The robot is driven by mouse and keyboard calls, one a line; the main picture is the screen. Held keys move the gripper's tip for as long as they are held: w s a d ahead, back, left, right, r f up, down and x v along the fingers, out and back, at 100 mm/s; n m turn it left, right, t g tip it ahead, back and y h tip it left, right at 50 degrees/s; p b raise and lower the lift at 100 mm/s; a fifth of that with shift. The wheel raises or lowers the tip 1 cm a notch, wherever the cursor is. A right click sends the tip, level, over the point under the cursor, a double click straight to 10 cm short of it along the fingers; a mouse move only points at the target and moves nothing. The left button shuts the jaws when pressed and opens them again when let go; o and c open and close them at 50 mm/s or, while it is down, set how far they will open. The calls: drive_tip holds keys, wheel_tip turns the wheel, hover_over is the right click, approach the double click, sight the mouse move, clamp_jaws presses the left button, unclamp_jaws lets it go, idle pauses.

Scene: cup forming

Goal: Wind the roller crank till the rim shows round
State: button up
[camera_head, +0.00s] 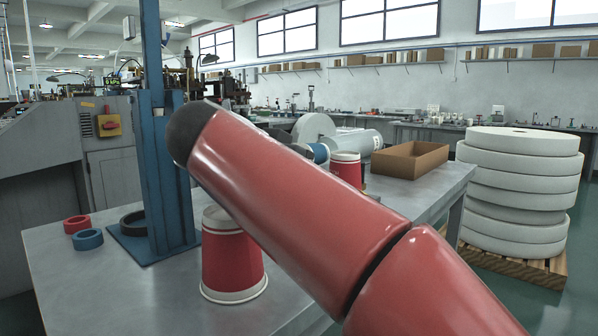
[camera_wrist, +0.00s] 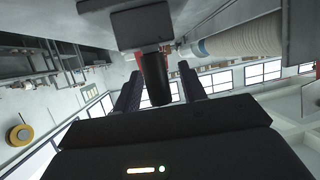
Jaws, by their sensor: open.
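In the wrist view, my gripper (camera_wrist: 160,88) is open, with its two dark fingers apart. A black cylindrical grip (camera_wrist: 155,78), which looks like the crank handle, sits between the fingers and hangs from a grey block (camera_wrist: 142,25). I cannot tell whether the fingers touch it. In the head view, my red arm crosses the middle and hides the gripper and crank. A red cup (camera_head: 232,270) with white bands stands upside down on the grey table. The rim being formed cannot be made out.
A blue column stand (camera_head: 160,180) rises from the table (camera_head: 90,295). A red ring (camera_head: 77,224) and a blue ring (camera_head: 88,239) lie to its left. More red cups (camera_head: 346,170) and an open cardboard box (camera_head: 410,160) stand behind. White rolls (camera_head: 520,185) are stacked at right.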

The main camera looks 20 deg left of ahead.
drive_tip(key=v, duration=0.7)
drive_tip(key=shift+s, duration=0.4)
drive_tip(key=shift+a+r, duration=0.1)
drive_tip(key=shift+r, duration=0.05)
